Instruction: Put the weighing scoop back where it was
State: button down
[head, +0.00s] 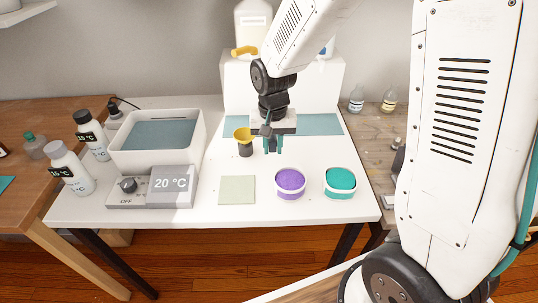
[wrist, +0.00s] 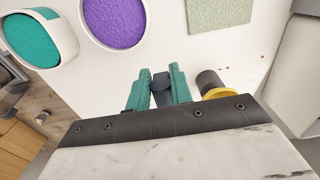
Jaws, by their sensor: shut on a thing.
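My gripper (head: 273,146) is above the white table, pointing down. In the wrist view its two green fingers (wrist: 158,90) are shut on a small dark grey piece. I take this piece to be part of the weighing scoop (wrist: 162,84); the rest of it is hidden by the fingers and gripper body.
A purple-filled tub (head: 290,181) and a teal-filled tub (head: 340,181) stand at the front right. A pale green square mat (head: 237,190) lies left of them. A white bath (head: 197,158) and a 20 °C control box (head: 140,200) take up the left side.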

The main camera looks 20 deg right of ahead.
aim_at(272, 172)
notch_tip(272, 172, down, 7)
jog(key=shift+a+f, duration=0.1)
jog(key=shift+f, duration=0.2)
jog(key=c, duration=1.3)
grip_release()
jog(key=shift+o, duration=0.2)
